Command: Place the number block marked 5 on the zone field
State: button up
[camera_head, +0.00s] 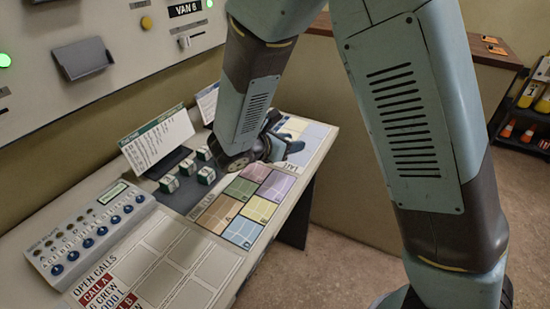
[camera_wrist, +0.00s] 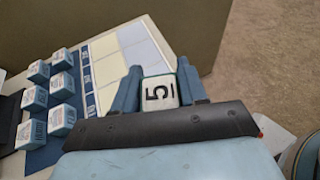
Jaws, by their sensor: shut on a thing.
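The number block marked 5 (camera_wrist: 158,92) is white with a black underlined digit and sits between my two blue fingers in the wrist view. My gripper (camera_wrist: 160,82) is shut on it. In the head view my gripper (camera_head: 287,146) is at the far right of the console, over or beside a pale coloured panel (camera_head: 312,133); my arm partly hides it and the block. The pale panel also shows in the wrist view (camera_wrist: 105,68), left of my fingers. I cannot read which printed field is the zone field.
A coloured map grid (camera_head: 248,207), an open calls board (camera_head: 165,275), a button box (camera_head: 88,235) and an upright card (camera_head: 157,140) occupy the console.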

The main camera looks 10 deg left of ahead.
send_over(278, 187)
jog(key=shift+m+g+h, duration=0.3)
jog(key=shift+m+h, duration=0.1)
jog(key=shift+w+f, duration=0.1)
jog(key=shift+f, duration=3.3)
jog(key=shift+f, duration=0.6)
jog(key=o, duration=1.2)
jog(key=shift+f, duration=0.1)
